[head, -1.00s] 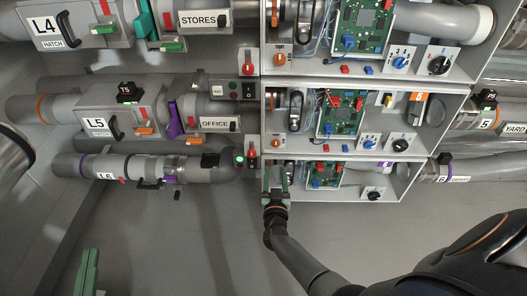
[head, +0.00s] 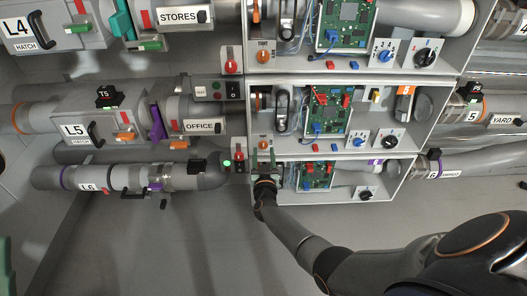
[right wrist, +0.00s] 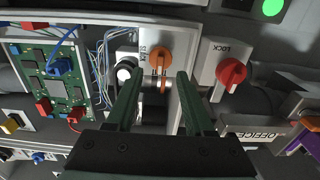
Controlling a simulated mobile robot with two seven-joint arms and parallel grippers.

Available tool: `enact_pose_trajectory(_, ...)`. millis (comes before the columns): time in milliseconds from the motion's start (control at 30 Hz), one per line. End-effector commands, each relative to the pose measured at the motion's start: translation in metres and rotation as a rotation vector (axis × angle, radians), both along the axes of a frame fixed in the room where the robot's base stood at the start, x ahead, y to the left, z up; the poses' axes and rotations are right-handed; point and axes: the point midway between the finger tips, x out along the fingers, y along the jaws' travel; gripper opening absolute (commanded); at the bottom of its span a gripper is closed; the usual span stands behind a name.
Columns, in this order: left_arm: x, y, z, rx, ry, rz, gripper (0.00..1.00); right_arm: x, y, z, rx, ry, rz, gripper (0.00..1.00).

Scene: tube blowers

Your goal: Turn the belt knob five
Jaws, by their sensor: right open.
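The belt knob five looks like the orange knob (head: 263,145) on a pale plate at the left end of the row-five bay, beside the OFFICE pipe. I cannot tell any contact. A green part of my left gripper (head: 5,266) shows at the lower left edge, mostly cut off.
A red LOCK knob (right wrist: 231,72) sits close beside the orange one; in the head view it is to the left (head: 239,155). A circuit board (head: 328,110) and bay walls stand to the right. The floor (head: 160,240) below is clear.

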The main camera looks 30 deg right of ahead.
Motion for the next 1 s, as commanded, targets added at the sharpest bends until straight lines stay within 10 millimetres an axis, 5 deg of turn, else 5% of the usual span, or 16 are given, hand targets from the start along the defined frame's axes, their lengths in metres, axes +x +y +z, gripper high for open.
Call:
enact_pose_trajectory(233, -0.004, -0.002, -0.016, -0.013, -0.014, -0.025, 0.0, 0.025, -0.016, -0.003, -0.001, 0.0, -0.001, 0.53)
enact_pose_trajectory(600, -0.004, -0.002, -0.017, -0.016, -0.008, -0.028, 0.0, 0.029, -0.018, 0.0, 0.0, 0.0, -0.001, 0.53)
enact_pose_trajectory(1000, -0.003, -0.002, -0.017, -0.016, -0.008, -0.028, 0.0, 0.029, -0.018, -0.001, 0.0, 0.0, -0.001, 0.08)
